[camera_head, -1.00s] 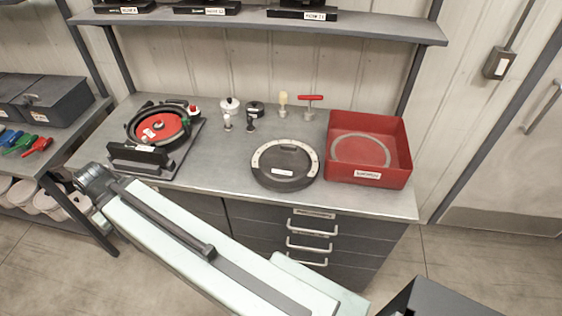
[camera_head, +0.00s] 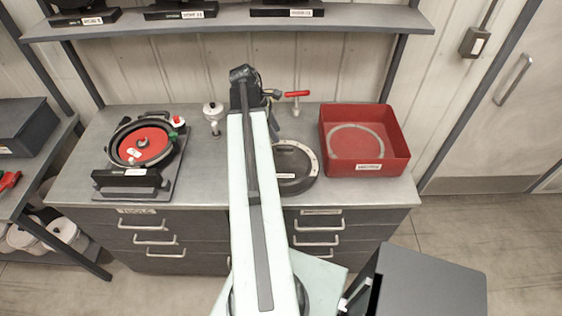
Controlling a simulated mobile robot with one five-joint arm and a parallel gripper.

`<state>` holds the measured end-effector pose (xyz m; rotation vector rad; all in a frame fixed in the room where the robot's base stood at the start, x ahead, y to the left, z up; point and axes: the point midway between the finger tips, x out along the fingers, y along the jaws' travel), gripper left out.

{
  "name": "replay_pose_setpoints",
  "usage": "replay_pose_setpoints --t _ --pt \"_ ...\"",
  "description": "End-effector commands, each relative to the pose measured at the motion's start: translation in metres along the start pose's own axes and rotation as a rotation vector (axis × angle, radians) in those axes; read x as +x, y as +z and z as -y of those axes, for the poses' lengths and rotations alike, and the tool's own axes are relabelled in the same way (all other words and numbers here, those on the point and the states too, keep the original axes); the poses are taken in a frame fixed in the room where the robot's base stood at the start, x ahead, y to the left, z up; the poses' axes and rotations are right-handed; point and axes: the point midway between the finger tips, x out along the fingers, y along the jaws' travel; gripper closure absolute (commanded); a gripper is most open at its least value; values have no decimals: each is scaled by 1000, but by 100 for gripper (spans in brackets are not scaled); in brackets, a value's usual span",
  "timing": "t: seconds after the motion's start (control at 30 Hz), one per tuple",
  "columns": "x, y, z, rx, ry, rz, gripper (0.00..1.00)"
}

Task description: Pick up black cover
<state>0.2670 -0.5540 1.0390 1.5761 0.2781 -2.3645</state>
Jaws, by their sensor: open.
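A round black cover (camera_head: 300,180) with a pale marked ring along part of its rim and a white label lies flat on the grey bench. My arm hides its left part. My gripper (camera_head: 271,95) is beyond the cover, near the back of the bench and above it. It is small in view and partly hidden by my wrist. It is open, with nothing seen in it, and apart from the cover.
A red bin (camera_head: 391,165) with a pale ring inside stands right of the cover. A black seed meter with a red disc (camera_head: 133,147) is at left. A small white-topped part (camera_head: 213,110) and a red T-handle (camera_head: 297,94) stand at the back. A shelf (camera_head: 345,22) overhangs the bench.

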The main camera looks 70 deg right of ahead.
Motion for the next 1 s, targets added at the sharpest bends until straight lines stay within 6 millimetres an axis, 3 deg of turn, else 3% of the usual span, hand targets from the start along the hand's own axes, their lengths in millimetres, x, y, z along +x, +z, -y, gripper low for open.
replay_pose_setpoints --t 0.2,0.43,0.7,0.97,1.0 --pt "28 1 0 8 -2 -1 58" --pt "36 4 -1 11 -3 -1 58" --pt "82 3 -3 14 -3 -1 58" --pt "81 6 -3 13 -3 -1 58" --pt "80 6 -3 13 -3 -1 69"
